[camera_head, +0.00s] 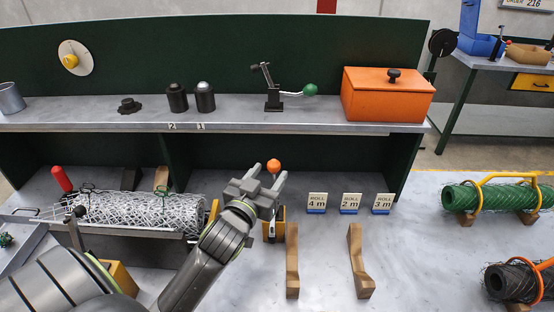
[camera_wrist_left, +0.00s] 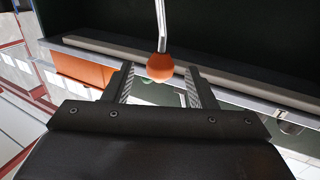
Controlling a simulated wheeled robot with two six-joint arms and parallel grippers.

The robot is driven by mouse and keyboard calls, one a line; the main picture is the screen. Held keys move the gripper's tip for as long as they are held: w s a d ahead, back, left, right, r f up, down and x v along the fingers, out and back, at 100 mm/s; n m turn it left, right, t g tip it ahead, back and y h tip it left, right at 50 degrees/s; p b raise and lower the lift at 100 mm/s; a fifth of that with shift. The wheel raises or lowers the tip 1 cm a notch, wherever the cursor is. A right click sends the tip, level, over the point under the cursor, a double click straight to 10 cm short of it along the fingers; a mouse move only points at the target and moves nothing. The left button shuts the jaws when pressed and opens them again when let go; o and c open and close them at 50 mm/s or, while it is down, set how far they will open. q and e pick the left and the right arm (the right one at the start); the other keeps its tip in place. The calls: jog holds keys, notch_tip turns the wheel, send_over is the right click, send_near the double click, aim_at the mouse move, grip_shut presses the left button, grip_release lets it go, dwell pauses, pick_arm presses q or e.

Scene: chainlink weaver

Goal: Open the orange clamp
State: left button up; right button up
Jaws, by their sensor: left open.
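The orange clamp shows as an orange ball knob (camera_head: 273,166), with a yellow and dark body (camera_head: 275,226) below it on the bench; my gripper hides the part between. In the left wrist view the orange knob (camera_wrist_left: 160,67) sits on a metal rod, in line with the gap between my fingertips. My left gripper (camera_head: 268,176) is open with its fingers on either side of the knob's line. A gap shows beside the knob, and I cannot tell how deep it lies between the fingers. My right gripper is not in view.
A wire mesh roll (camera_head: 140,210) lies left of my arm, near a red handle (camera_head: 62,179). Wooden blocks (camera_head: 292,262) and roll labels (camera_head: 350,203) stand to the right. The shelf above holds a green-knobbed lever (camera_head: 310,90) and an orange box (camera_head: 388,98).

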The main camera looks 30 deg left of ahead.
aim_at(277, 162)
pick_arm(q)
jog(key=shift+w+a+p, duration=0.2)
jog(key=shift+w+a, duration=0.05)
jog(key=shift+w, duration=1.15)
jog(key=shift+w+a+p, duration=0.15)
jog(key=shift+w+a, duration=0.05)
jog(key=shift+w, duration=1.15)
grip_shut()
